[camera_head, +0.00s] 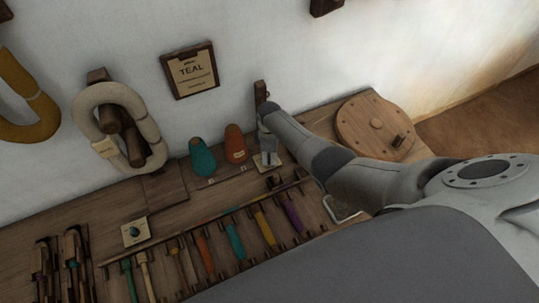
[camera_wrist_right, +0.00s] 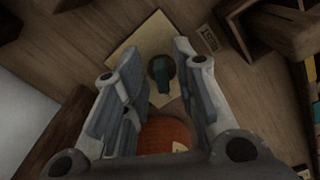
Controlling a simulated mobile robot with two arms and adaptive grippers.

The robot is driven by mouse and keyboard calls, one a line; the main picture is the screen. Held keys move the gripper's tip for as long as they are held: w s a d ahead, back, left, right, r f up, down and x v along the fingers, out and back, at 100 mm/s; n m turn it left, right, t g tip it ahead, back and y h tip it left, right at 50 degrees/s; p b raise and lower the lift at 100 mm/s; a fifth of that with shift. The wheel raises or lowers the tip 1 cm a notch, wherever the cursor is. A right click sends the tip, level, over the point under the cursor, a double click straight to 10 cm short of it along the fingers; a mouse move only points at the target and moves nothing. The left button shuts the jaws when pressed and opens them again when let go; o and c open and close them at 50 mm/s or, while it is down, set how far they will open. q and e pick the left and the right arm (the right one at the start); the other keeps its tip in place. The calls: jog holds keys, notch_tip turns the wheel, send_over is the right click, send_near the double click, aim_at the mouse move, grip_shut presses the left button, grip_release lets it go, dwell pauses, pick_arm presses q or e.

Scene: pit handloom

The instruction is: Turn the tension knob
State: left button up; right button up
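A small teal knob (camera_wrist_right: 161,76) on a dark round base sits on a pale plate (camera_wrist_right: 128,42) in the right wrist view. My right gripper (camera_wrist_right: 157,62) is open, its two fingers apart on either side of the knob in that view; whether they touch it cannot be told. In the head view my right gripper (camera_head: 267,143) points down over a pale plate (camera_head: 258,161) on the bench, and hides the knob there. An orange cone (camera_head: 236,146) stands close beside the gripper; it also shows in the wrist view (camera_wrist_right: 163,135). My left gripper is not in view.
A teal cone (camera_head: 202,158) stands left of the orange one. A rack of several colored shuttles or bobbins (camera_head: 234,236) lies in front. The wall is behind.

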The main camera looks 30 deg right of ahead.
aim_at(269, 157)
dwell(0.3)
jog(key=shift+r, duration=0.2)
notch_tip(269, 157, up, 12)
jog(key=shift+f, duration=0.2)
dwell(0.4)
dwell(0.4)
